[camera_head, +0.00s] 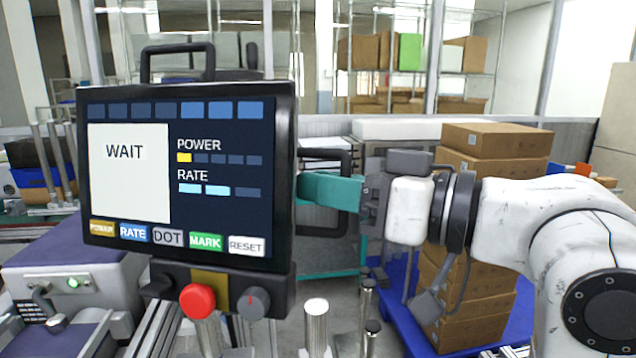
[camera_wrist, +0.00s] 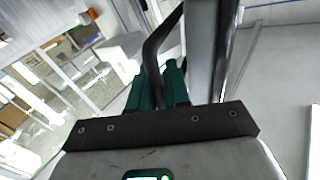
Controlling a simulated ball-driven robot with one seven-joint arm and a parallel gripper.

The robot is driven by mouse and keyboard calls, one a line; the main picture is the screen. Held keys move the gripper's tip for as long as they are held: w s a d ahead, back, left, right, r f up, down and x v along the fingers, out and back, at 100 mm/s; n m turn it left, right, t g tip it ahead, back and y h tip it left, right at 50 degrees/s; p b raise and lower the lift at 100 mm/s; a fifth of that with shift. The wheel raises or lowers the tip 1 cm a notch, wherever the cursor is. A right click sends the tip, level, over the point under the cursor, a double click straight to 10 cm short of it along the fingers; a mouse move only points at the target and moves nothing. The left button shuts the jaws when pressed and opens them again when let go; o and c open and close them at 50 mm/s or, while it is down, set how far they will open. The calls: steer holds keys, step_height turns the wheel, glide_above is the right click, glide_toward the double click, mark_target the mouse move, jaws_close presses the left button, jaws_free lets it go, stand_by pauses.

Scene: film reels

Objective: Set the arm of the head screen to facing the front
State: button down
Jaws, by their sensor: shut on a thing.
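The head screen (camera_head: 185,170) faces me at a slight angle at the left of the head view, showing "WAIT", POWER and RATE bars and a row of coloured labels. A dark handle (camera_head: 345,165) stands out from its right side. My gripper (camera_head: 308,186) has its teal fingers at this handle and is shut on it. In the wrist view the green fingers of my gripper (camera_wrist: 160,85) close around the dark handle bar (camera_wrist: 152,60), with the screen's edge (camera_wrist: 203,50) beside it. The screen's supporting arm is mostly hidden behind the screen.
Below the screen are a red button (camera_head: 197,301) and a dark knob (camera_head: 252,303). Metal posts (camera_head: 316,325) stand in front. Stacked cartons (camera_head: 495,150) on a blue pallet (camera_head: 400,310) are behind my arm. A grey-purple machine (camera_head: 70,270) is at the left.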

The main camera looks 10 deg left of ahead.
steer(key=w+d, duration=0.2)
steer(key=shift+w+d+h+p, duration=0.25)
steer(key=shift+w+h+p, duration=0.05)
steer(key=shift+w+p, duration=0.1)
steer(key=c, duration=1.5)
jaws_free()
steer(key=shift+o, duration=0.2)
steer(key=shift+s, duration=0.1)
steer(key=b+v, duration=0.2)
steer(key=v, duration=0.8)
steer(key=shift+d, duration=0.35)
